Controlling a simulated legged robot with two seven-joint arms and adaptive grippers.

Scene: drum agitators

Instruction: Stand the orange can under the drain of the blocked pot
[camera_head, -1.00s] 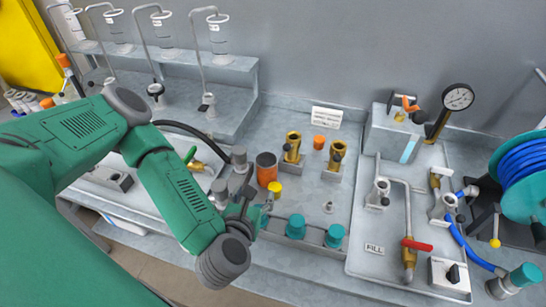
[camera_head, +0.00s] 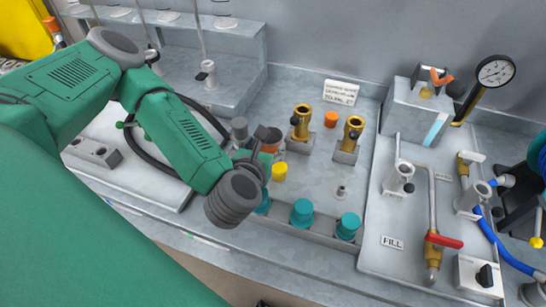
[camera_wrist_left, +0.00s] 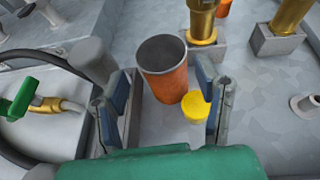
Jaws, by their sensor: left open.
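The orange can (camera_wrist_left: 165,70) stands upright and open-topped on the grey bench, seen clearly in the left wrist view. In the head view it (camera_head: 271,147) is mostly hidden behind my left gripper (camera_head: 262,150). In the left wrist view my left gripper (camera_wrist_left: 160,105) is open, its two blue-padded fingers on either side of the can, which lies a little beyond the tips. A yellow-capped item (camera_wrist_left: 197,106) stands just right of the can, close to the right finger. I cannot tell which pot is blocked or make out its drain. My right gripper is not in view.
Two brass fittings (camera_head: 301,122) and an orange cap (camera_head: 331,119) stand behind the can. Teal knobs (camera_head: 302,212) line the front edge. A fill panel with a red-handled valve (camera_head: 443,240) and a gauge (camera_head: 495,71) are at right.

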